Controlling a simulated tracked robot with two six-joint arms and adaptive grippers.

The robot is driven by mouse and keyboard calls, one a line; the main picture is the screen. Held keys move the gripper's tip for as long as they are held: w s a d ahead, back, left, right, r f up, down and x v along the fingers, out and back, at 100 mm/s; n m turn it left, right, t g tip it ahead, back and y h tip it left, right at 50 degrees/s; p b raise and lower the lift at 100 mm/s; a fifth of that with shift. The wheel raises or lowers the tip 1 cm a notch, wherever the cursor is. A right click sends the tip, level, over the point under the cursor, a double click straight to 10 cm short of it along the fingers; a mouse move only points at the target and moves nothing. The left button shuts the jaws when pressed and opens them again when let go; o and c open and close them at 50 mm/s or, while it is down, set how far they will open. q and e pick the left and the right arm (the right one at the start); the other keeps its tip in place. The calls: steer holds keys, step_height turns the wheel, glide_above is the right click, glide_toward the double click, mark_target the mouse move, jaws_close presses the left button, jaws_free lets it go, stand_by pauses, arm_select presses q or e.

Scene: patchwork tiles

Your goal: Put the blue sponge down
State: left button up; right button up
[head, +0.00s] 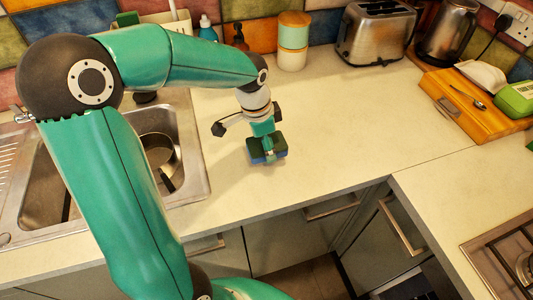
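The blue sponge (268,158) has a dark green top and a blue lower side. It is over the pale worktop, right of the sink and a little back from the front edge. My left gripper (267,146) points down from above, with its fingers around the sponge, and looks shut on it. The arm and wrist partly hide the fingers. I cannot tell whether the sponge's underside touches the worktop. My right gripper is not in view.
A metal sink (190,125) with a pan (160,152) in it lies left. A lidded canister (293,42), toaster (372,33) and kettle (447,33) stand at the back. A wooden box (462,102) is at the right, a hob (505,262) lower right. The middle worktop is clear.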

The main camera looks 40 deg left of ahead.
mark_target(259, 146)
arm_select(q)
steer(key=shift+f, duration=2.05)
steer(key=shift+f, duration=0.15)
steer(key=o, duration=1.1)
steer(key=r, duration=0.4)
steer(key=s+r, duration=0.1)
steer(key=r, duration=0.7)
steer(key=shift+s+a+r, duration=0.15)
steer(key=shift+s+a, duration=0.2)
steer(key=shift+s, duration=0.05)
